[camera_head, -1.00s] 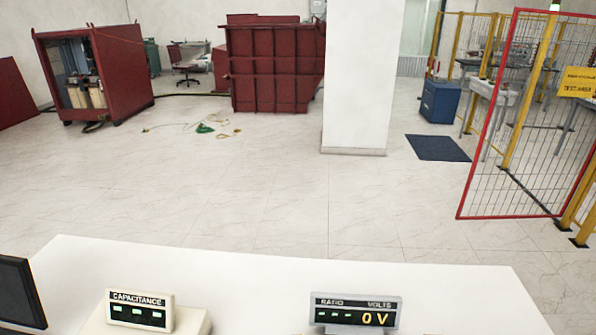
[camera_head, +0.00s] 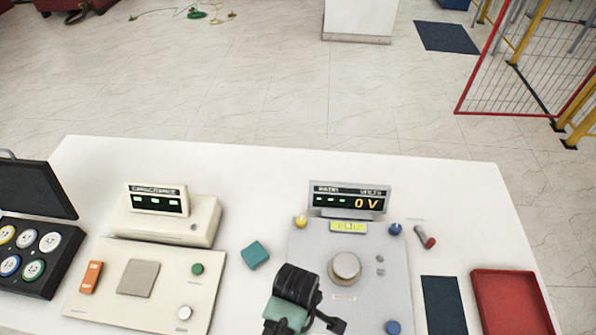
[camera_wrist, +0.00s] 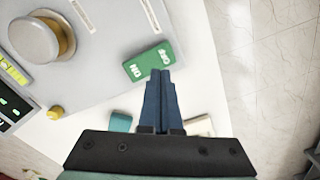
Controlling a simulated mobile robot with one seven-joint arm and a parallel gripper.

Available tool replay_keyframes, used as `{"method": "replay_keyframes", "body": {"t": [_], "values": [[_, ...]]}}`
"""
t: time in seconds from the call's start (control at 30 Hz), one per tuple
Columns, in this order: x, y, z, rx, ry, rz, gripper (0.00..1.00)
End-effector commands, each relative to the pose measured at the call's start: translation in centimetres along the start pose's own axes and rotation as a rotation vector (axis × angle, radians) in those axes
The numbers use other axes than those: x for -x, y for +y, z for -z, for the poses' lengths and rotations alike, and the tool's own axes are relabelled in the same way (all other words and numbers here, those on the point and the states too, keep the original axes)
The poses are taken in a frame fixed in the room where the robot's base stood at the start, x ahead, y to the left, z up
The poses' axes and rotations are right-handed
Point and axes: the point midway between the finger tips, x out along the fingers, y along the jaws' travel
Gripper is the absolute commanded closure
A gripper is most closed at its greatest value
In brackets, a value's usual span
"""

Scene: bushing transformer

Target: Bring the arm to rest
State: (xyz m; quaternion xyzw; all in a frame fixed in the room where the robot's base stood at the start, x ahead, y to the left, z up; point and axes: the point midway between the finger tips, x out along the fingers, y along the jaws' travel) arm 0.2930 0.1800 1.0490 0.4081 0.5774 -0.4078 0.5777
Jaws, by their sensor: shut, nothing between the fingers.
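My gripper (camera_wrist: 160,78) shows in the wrist view with its two blue fingers together and nothing between them. Its fingertips are over the edge of a green ON/OFF switch (camera_wrist: 148,62) on the grey panel; whether they touch it I cannot tell. In the head view my black and teal wrist covers the front left part of the grey ratio and volts panel (camera_head: 385,270), and the fingers are hidden. The panel's round knob (camera_head: 344,267) is just right of my wrist. The display (camera_head: 349,200) behind it reads 0 V.
On the white table (camera_head: 250,165) a capacitance unit (camera_head: 170,215) and a black case of round discs (camera_head: 35,250) stand left. A teal block (camera_head: 255,254) lies left of the grey panel. A red tray (camera_head: 511,303) and a dark mat (camera_head: 444,305) are right.

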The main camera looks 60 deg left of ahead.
Motion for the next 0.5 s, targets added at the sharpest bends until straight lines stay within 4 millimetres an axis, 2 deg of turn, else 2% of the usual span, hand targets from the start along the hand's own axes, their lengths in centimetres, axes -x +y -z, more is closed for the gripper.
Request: {"method": "replay_keyframes", "body": {"t": [0.03,0.13,0.5], "values": [[0.81,0.01,0.00,0.000,0.000,0.000,1.00],[1.27,0.01,0.00,0.000,0.000,0.000,1.00],[1.12,0.00,-0.01,0.000,0.000,0.000,1.00]]}}
